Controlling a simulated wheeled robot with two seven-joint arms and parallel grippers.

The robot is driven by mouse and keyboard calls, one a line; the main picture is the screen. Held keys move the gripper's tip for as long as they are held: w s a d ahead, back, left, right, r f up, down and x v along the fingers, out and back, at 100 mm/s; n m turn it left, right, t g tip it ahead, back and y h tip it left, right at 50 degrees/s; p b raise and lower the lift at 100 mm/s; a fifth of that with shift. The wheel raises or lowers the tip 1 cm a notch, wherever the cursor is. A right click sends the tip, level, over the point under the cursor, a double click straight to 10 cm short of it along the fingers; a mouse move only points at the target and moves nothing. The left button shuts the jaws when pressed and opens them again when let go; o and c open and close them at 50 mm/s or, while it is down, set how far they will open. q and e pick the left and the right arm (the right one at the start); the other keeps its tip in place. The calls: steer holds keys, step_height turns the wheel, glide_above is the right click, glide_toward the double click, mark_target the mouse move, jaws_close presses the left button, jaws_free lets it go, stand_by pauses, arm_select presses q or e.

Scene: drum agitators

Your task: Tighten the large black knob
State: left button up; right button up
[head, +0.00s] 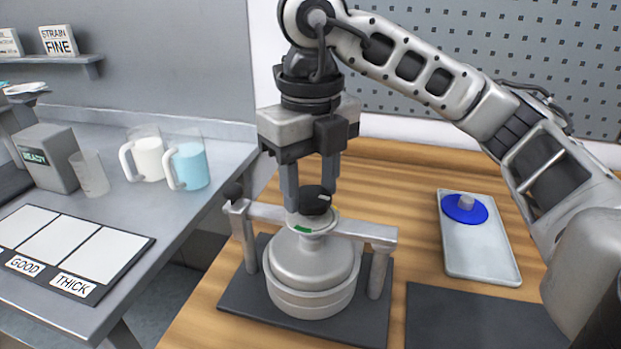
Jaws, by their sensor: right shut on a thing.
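The large black knob (315,200) sits on top of the grey drum's (312,268) lid, at the middle of a grey crossbar (360,229). A green mark (303,230) shows just below the knob. My right gripper (310,196) points straight down from above, its two fingers shut on the knob, one on each side. A smaller dark knob (233,191) stands at the left end of the crossbar. My left gripper is not in view.
A tray (480,256) with a blue disc (464,208) lies to the right, beside a dark mat (470,318). A grey counter at left holds two jugs (188,165), a beaker (90,174), a READY box (46,157) and a labelled board (118,253).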

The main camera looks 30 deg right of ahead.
mark_target(311, 194)
steer(key=shift+w+r+m, duration=0.1)
steer(key=shift+r+m, duration=0.1)
steer(key=shift+m, duration=0.9)
steer(key=o, duration=0.9)
steer(key=shift+o, duration=0.5)
steer(key=shift+f, duration=0.1)
arm_select(q)
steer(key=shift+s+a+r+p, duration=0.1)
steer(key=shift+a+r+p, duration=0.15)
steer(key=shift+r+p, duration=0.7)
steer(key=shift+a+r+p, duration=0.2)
steer(key=shift+p, duration=1.4)
arm_select(e)
step_height(311, 194, up, 16)
